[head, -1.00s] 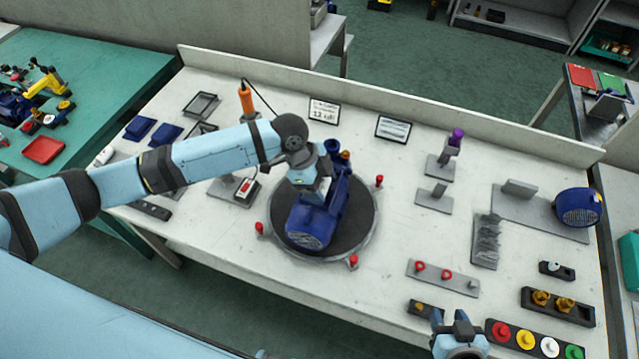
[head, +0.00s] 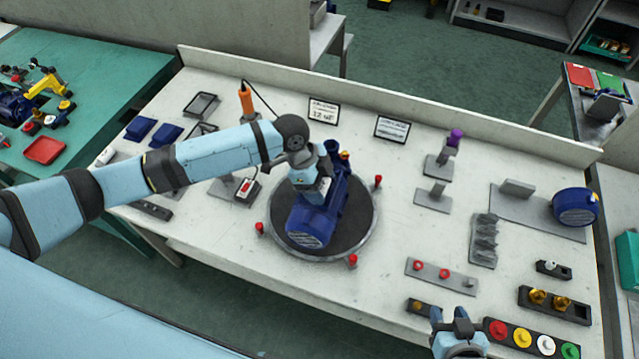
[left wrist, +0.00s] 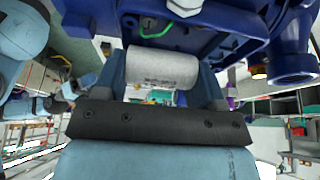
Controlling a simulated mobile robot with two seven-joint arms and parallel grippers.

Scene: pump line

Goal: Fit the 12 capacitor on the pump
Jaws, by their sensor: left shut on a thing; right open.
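The blue pump (head: 310,226) sits on a round dark turntable (head: 365,225) in the middle of the bench. My left gripper (head: 318,190) is over the pump, and its fingertips are hard to make out in the head view. In the left wrist view it is shut on a pale grey cylinder, the capacitor (left wrist: 163,67), with small unreadable print. The capacitor is close to the blue pump body (left wrist: 225,45) and a green wire (left wrist: 155,32); I cannot tell whether it touches or is seated. My right gripper (head: 460,325) is open and empty at the bench's front edge.
A sign reading 12 uF (head: 323,111) stands at the back. Red posts (head: 353,260) ring the turntable. An orange-handled tool (head: 246,100) stands left of the pump. Coloured buttons (head: 519,340), brass fittings (head: 550,300) and a blue fan cover (head: 575,207) lie at right.

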